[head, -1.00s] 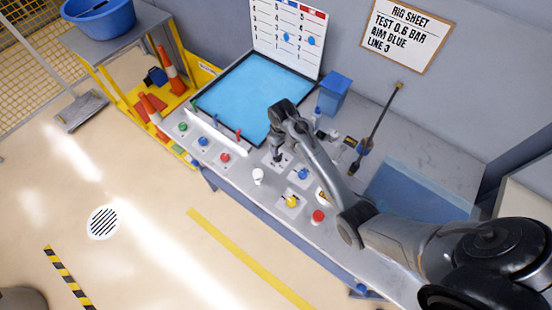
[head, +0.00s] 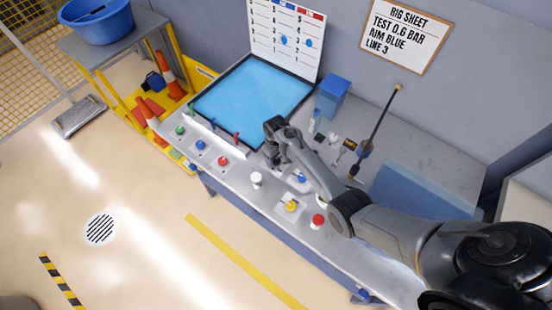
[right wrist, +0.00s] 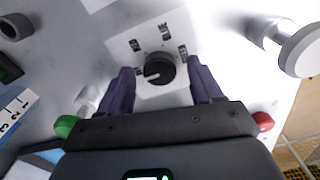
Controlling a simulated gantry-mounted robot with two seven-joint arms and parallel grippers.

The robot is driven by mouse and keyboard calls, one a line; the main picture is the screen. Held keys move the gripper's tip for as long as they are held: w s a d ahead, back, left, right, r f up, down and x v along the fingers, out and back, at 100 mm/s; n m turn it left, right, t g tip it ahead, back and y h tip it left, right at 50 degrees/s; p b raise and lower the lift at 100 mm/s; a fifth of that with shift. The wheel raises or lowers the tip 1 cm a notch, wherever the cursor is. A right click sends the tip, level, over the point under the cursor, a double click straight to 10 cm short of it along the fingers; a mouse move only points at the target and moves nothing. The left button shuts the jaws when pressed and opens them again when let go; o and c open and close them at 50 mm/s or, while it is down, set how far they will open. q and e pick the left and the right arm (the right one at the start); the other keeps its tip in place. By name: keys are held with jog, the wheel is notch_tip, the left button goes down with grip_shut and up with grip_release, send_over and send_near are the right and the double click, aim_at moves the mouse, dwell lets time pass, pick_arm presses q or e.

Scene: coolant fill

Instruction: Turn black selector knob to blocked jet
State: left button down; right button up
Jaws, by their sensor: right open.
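The black selector knob (right wrist: 160,69) shows in the right wrist view on a pale plate with several small dark labels around it. The labels are too small to read surely. My right gripper (right wrist: 162,80) is open, with one finger on each side of the knob and a gap to it on both sides. In the head view my right gripper (head: 270,165) is over the bench and hides the knob. My left gripper is not in view.
Blue (head: 200,144) and red (head: 223,160) knobs stand left of my gripper. A white post (head: 256,179), a yellow knob (head: 291,206) and another red knob (head: 318,220) stand along the bench front. A blue-surfaced tray (head: 250,92) lies behind.

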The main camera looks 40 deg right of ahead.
jog(key=shift+f, duration=0.45)
jog(key=c, duration=1.1)
jog(key=shift+o, duration=0.2)
